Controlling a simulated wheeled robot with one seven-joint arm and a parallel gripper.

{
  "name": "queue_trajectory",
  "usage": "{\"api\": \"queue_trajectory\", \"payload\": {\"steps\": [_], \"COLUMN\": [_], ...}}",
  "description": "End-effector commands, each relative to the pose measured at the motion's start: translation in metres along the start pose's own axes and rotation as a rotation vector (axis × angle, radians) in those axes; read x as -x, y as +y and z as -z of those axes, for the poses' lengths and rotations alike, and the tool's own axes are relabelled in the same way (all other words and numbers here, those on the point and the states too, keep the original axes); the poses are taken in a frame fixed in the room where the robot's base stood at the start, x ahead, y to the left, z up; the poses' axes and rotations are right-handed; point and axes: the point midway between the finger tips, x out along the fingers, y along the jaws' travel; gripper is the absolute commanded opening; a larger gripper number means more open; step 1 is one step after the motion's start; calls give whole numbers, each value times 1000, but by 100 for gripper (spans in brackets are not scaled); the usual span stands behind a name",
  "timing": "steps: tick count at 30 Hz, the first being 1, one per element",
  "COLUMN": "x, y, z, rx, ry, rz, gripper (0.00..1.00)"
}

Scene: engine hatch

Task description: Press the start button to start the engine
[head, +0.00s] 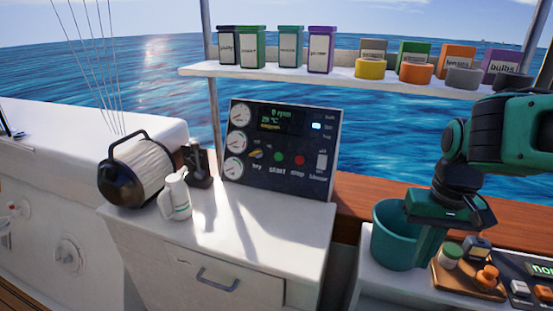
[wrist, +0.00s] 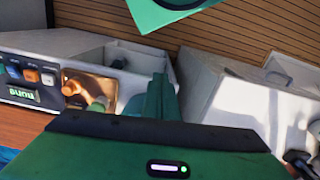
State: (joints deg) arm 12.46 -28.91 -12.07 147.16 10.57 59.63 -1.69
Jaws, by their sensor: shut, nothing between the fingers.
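The dark control panel (head: 277,150) stands upright at the back of the white cabinet in the head view. Its green button (head: 278,157) sits above the label START, with a red button (head: 299,160) to its right and a key switch (head: 256,154) to its left. The panel's screen (head: 277,118) reads 0 rpm and about 29 °C. My gripper (head: 428,262) is well to the right of the panel, pointing down beside a teal bucket. Its fingers are shut and empty, and also show in the wrist view (wrist: 160,98). The panel does not show in the wrist view.
A shelf (head: 350,78) with labelled boxes and rolls hangs above the panel. The teal bucket (head: 393,240) and a wooden tray (head: 462,280) are near my gripper. The cabinet top before the panel is clear.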

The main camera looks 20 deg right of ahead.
Motion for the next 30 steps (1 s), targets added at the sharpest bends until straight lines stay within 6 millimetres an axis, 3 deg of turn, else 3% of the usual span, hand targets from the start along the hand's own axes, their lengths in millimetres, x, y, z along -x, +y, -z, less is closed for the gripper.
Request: {"api": "queue_trajectory", "payload": {"steps": [5,8,12,18,24,27,30], "x": [-6,-9,-13,-13,-6,0,7], "y": [-23,-52,-108,-208,-314,-352,-377], "z": [54,102,165,232,270,277,281], "rx": [160,315,540,830,1040,1094,1121], "ry": [125,245,426,695,983,1103,1191], "rz": [-15,-18,-7,37,106,134,152], "gripper": [0,0,0,0,0,0,0]}}
